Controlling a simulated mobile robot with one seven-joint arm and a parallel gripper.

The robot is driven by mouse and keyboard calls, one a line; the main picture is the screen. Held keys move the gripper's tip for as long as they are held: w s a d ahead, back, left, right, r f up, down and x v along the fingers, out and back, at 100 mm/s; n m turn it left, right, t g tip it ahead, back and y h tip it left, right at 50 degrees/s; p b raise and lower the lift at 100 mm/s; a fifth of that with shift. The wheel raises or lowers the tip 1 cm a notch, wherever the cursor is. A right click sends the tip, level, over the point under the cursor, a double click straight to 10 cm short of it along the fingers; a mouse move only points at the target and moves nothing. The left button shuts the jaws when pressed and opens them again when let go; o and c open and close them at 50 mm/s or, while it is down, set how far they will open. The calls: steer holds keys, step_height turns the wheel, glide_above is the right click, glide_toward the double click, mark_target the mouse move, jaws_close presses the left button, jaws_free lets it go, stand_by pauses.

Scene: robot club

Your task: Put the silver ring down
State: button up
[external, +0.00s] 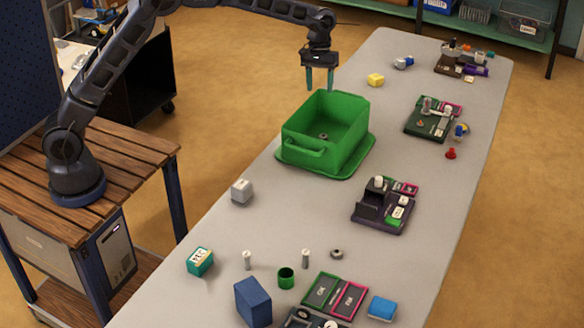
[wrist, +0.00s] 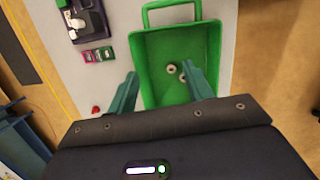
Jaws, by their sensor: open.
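My gripper (external: 319,88) is above the far end of the green bin (external: 300,142), with its teal fingers apart and nothing between them. In the wrist view my gripper (wrist: 160,70) points down toward the bin (wrist: 141,58). Two small ring-like pieces, one (wrist: 171,68) and another (wrist: 183,77), lie close together on the bin floor. The external view shows one grey ring (external: 323,136) in the bin; the near wall may hide the other. I cannot tell which is the silver ring. Another grey ring (external: 337,253) lies on the table outside the bin.
The long grey table (external: 250,240) holds a dark purple tray (external: 384,208) and a green tray (external: 430,122) on the right. A grey cube (external: 241,191), a blue block (external: 253,302) and a green cup (external: 286,278) stand nearer. A yellow block (external: 375,79) sits beyond the bin.

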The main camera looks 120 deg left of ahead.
steer(key=s+d+r+m, duration=0.2)
steer(key=d+r, duration=0.3)
steer(key=d, duration=0.4)
steer(key=s+d+r+m+y, duration=0.1)
steer(key=d+r+m, duration=0.1)
steer(key=d+r, duration=0.5)
steer(key=s+d+r+m, duration=0.2)
steer(key=d+r+m, duration=0.15)
steer(key=d, duration=0.75)
steer(key=s+d+r+m+t, duration=0.1)
steer(key=s+d+r+m, duration=0.1)
steer(key=s+d, duration=0.5)
steer(key=s+d+r+m, duration=0.2)
steer(key=s+d, duration=0.2)
steer(key=d, duration=0.5)
steer(key=s+d+f+m+t, duration=0.1)
steer(key=s+d+f+m, duration=0.2)
steer(key=s+d, duration=0.3)
steer(key=s+d+f+m+t+y, duration=0.1)
steer(key=s+d+f+m, duration=0.2)
steer(key=s, duration=1.1)
steer(key=d+m, duration=0.1)
steer(key=d, duration=0.2)
steer(key=shift+s+f, duration=0.15)
